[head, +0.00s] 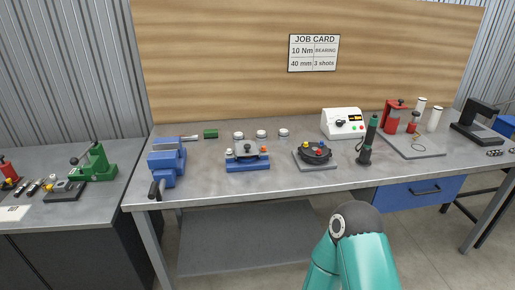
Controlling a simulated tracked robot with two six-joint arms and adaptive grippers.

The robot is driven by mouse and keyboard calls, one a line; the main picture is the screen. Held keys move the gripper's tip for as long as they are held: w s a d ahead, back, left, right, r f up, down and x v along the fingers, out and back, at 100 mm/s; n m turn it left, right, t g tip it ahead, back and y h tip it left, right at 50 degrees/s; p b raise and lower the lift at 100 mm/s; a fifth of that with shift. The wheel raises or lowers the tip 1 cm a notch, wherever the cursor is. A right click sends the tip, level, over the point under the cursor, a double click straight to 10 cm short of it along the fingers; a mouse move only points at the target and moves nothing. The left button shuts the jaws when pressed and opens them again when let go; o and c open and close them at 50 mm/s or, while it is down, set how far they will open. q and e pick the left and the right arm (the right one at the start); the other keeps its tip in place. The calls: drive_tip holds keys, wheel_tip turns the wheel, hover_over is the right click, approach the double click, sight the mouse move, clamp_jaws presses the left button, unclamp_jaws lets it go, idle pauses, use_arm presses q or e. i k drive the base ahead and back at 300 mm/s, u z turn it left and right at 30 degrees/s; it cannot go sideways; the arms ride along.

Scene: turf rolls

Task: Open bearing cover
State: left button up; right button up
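A dark round housing (315,152) with small red and orange parts sits on a grey plate (318,167) in the middle of the workbench. It may be the bearing with its cover, but it is too small to tell whether a cover is open or shut. Left of it stands a blue fixture (247,164) with a light block and an orange knob on top. A black and green upright tool (368,141) stands right of the plate. Neither of my grippers shows; a teal link of one of my arms rises at the bottom, in front of the bench.
A blue vise (166,163) is at the bench's left end. A white control box (343,123), a red-posted stand (394,113) and a black press (477,121) stand to the right. Several small round caps line the back.

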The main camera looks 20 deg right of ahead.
sight(247, 147)
drive_tip(key=u, duration=0.05)
drive_tip(key=i, duration=1)
drive_tip(key=z, duration=0.05)
